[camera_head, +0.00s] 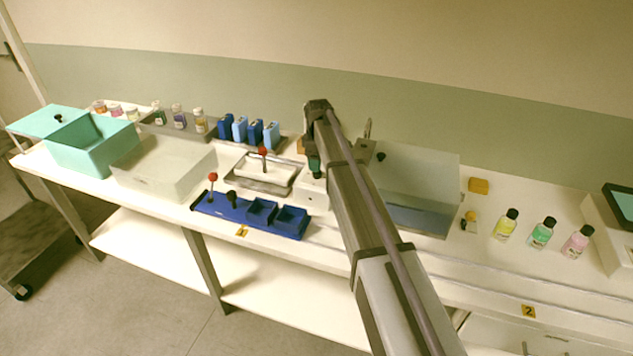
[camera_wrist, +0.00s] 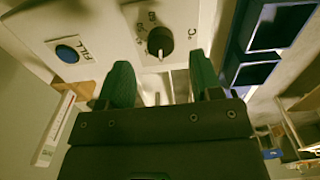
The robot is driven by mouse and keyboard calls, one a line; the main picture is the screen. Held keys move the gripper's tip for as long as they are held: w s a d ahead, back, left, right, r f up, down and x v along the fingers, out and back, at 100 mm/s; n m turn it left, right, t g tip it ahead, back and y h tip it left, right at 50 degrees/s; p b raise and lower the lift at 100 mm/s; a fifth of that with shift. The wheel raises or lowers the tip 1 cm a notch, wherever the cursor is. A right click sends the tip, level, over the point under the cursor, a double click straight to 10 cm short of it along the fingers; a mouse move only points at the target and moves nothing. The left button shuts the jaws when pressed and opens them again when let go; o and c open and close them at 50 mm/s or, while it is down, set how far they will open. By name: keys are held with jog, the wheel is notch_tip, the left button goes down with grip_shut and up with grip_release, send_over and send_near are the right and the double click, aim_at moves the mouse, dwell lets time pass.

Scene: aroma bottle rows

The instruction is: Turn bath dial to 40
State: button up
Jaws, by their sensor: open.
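The bath dial (camera_wrist: 160,42) is a dark round knob with a light pointer mark, on a white panel (camera_wrist: 110,20) in the wrist view. Small numbers and a °C mark are printed around it, too blurred to read surely. My gripper (camera_wrist: 158,66) is open, its two green fingers to either side below the dial, with nothing between them. In the head view my gripper (camera_head: 315,168) points down over a small white box (camera_head: 312,190). The dial cannot be made out there. A bath-like box with a clear cover (camera_head: 420,175) stands right of my arm.
A blue FILL button (camera_wrist: 68,50) is left of the dial. A blue tray (camera_head: 240,208) with a red-knobbed lever is left of my gripper, and a white tray (camera_head: 262,172) behind it. Several bottles (camera_head: 543,233) stand at the right.

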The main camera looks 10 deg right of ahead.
aim_at(317, 174)
notch_tip(317, 174, down, 5)
jog(key=b, duration=0.2)
jog(key=shift+r+b, duration=0.2)
jog(key=shift+b, duration=0.1)
jog(key=shift+r, duration=0.1)
jog(key=shift+r, duration=0.1)
jog(key=c, duration=0.9)
